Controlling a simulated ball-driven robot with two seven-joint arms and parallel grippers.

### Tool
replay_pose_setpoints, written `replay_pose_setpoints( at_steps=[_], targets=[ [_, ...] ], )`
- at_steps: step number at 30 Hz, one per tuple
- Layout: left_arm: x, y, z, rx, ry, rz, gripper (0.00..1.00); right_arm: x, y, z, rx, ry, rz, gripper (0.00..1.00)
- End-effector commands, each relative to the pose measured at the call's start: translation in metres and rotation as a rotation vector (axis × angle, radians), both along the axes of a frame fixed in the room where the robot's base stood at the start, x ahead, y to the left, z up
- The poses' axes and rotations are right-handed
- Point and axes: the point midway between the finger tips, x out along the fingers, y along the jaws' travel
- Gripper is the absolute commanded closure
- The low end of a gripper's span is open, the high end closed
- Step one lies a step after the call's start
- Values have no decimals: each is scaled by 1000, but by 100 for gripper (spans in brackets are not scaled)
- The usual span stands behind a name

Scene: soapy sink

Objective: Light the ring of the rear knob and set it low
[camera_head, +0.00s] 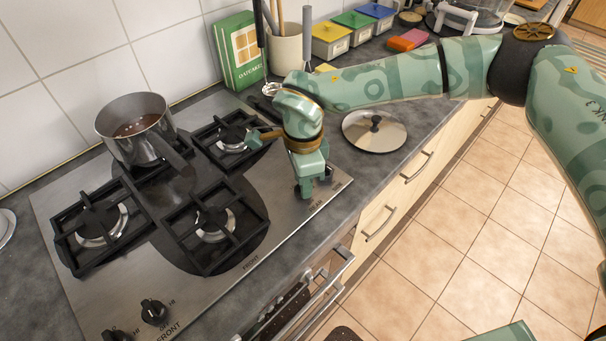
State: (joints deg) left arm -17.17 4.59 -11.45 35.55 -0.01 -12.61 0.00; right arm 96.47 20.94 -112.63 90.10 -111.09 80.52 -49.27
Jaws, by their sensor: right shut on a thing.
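My right gripper (308,190) reaches down from the right to the right end of the steel hob (262,222). It is shut on a small dark knob there, which I take as the rear knob; the fingers hide most of it, so I cannot read its setting. Small lettering shows on the steel beside it. The rear burner (232,138) is just left of my wrist, and I see no flame on it. Two black knobs (154,311) show at the hob's lower left. My left gripper is not in view.
A steel saucepan (136,125) with brown contents stands on a back burner, its handle pointing toward the hob's middle. A round lid (374,131) lies right of the hob. A green box (239,52) and a utensil pot (286,52) stand behind.

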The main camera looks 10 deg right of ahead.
Motion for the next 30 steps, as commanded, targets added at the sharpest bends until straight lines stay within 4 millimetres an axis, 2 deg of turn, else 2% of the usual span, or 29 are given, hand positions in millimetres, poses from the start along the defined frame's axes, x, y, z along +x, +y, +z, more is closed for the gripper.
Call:
replay_pose_setpoints(
  at_steps=[15, 30],
  targets=[
    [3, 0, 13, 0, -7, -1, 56, 1, 0, 1, -1, -3, 391, 91],
    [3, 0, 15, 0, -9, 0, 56, 1, 0, 1, -1, -3, 503, 91]
  ],
)
